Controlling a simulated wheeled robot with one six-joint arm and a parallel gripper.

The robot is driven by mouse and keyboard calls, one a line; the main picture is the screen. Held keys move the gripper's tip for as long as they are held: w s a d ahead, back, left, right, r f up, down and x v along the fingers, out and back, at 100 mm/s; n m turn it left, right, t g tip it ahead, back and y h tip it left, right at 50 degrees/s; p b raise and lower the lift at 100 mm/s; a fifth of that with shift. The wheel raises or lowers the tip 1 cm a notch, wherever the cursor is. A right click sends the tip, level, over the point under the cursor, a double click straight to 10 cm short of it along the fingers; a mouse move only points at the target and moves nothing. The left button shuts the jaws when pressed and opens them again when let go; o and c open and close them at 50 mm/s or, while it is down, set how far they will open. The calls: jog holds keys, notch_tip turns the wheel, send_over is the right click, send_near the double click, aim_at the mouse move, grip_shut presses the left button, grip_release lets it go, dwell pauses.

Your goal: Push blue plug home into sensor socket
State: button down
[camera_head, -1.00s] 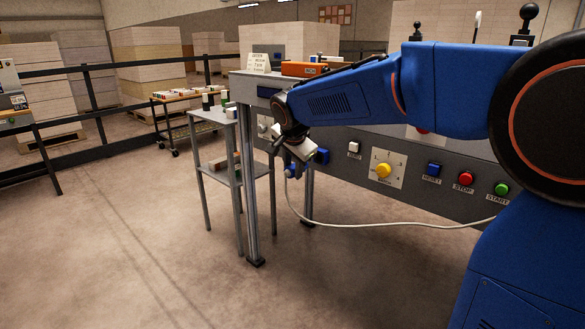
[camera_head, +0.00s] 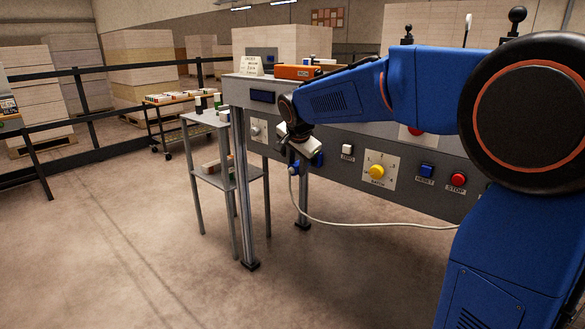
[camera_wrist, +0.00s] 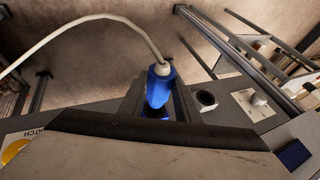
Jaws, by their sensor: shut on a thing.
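My gripper (camera_head: 293,158) is shut on the blue plug (camera_wrist: 160,84), low in front of the grey control panel (camera_head: 335,150). In the wrist view the plug sits between my fingers, with a white cable (camera_wrist: 120,18) leaving its outer end. A darker blue part, perhaps the socket (camera_wrist: 155,112), shows just beyond the plug's panel end. In the head view a blue piece (camera_head: 318,159) on the panel shows right beside my gripper. The wrist housing hides part of the panel, and I cannot tell how far the plug is in.
The cable (camera_head: 375,225) hangs in a loop to the right below the panel. A yellow knob (camera_head: 376,171), a blue reset button (camera_head: 426,170) and a red stop button (camera_head: 457,178) are to the right. A small grey stand (camera_head: 200,120) is left. A round black fitting (camera_wrist: 207,98) is near my fingers.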

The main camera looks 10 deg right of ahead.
jog(key=shift+w+d, duration=0.3)
jog(key=shift+d, duration=0.1)
jog(key=shift+w+d, duration=0.5)
jog(key=shift+d, duration=0.2)
jog(key=shift+w+d, duration=0.45)
jog(key=shift+d, duration=0.2)
dwell(1.8)
jog(key=c, duration=1.2)
grip_release()
jog(key=v, duration=1.7)
jog(key=shift+s+r, duration=0.15)
jog(key=shift+s, duration=0.05)
jog(key=s+d+f+n, duration=0.2)
jog(key=s+f+n, duration=0.2)
jog(key=s+f, duration=0.4)
jog(key=s+d+f+n, duration=0.1)
jog(key=s+f+n, duration=0.3)
jog(key=s+f, duration=0.5)
jog(key=s+d+f+n+g+y, duration=0.1)
jog(key=s+f, duration=0.7)
jog(key=s, duration=1)
jog(key=shift+s+d+f+n, duration=0.2)
jog(key=shift+d+n, duration=0.2)
jog(key=shift+n, duration=0.3)
jog(key=shift+s+d+f+n, duration=0.1)
jog(key=shift+s+d+n, duration=0.1)
jog(key=shift+d+n, duration=0.35)
